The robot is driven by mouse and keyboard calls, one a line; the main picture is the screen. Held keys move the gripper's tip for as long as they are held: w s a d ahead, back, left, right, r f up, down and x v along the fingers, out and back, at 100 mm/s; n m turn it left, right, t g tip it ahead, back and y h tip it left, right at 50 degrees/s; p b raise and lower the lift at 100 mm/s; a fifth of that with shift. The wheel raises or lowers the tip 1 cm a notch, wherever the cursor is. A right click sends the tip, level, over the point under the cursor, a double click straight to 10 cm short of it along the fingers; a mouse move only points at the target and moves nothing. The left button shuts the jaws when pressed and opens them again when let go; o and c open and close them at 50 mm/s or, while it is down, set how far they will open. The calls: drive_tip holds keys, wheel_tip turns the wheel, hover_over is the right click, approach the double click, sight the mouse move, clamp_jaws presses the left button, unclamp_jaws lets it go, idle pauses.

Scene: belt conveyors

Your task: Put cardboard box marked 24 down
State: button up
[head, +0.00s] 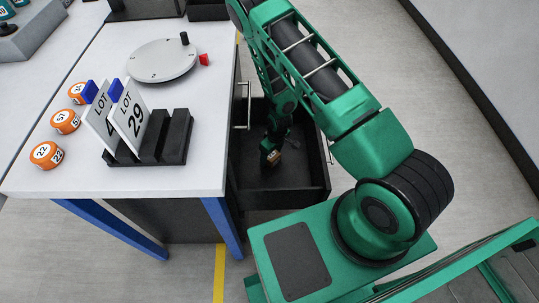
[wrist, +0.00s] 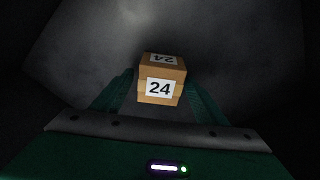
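The cardboard box marked 24 (wrist: 174,91) is small and brown with white labels reading 24 on two faces. In the wrist view it sits between the two green fingers of my gripper (wrist: 157,92), which appear closed on its sides. In the head view my gripper (head: 268,150) is down inside the open dark drawer (head: 318,190), with the box (head: 274,157) at its tip, low in the drawer. I cannot tell whether the box touches the drawer floor.
The white table (head: 160,185) left of the drawer carries a round turntable (head: 162,60), a black rack (head: 150,150) with LOT cards, and several orange numbered pucks (head: 46,155). The drawer walls stand close around my arm. The drawer floor around the box looks bare.

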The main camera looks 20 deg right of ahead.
drive_tip(key=shift+r, duration=0.15)
wheel_tip(320, 180, up, 12)
drive_tip(key=s, duration=0.1)
drive_tip(key=shift+s+d, duration=0.3)
drive_tip(key=shift+d, duration=0.1)
idle(0.3)
wheel_tip(320, 180, up, 14)
drive_tip(key=m, duration=0.3)
hover_over(275, 156)
drive_tip(key=s+d, duration=0.1)
drive_tip(key=d, duration=0.6)
drive_tip(key=s+d+r+m+h, duration=0.15)
drive_tip(key=s+d+r, duration=0.4)
drive_tip(key=r, duration=0.55)
drive_tip(key=s+d+r+m, duration=0.1)
drive_tip(key=s+r+m, duration=0.2)
drive_tip(key=s+r, duration=0.4)
drive_tip(key=s+d+r+m+g, duration=0.1)
drive_tip(key=s+r+m, duration=0.3)
drive_tip(key=s, duration=1.2)
wheel_tip(275, 156, up, 3)
drive_tip(key=shift+d+r+g+y, duration=0.15)
drive_tip(key=shift+d+g+y, duration=0.25)
drive_tip(key=shift+d, duration=0.3)
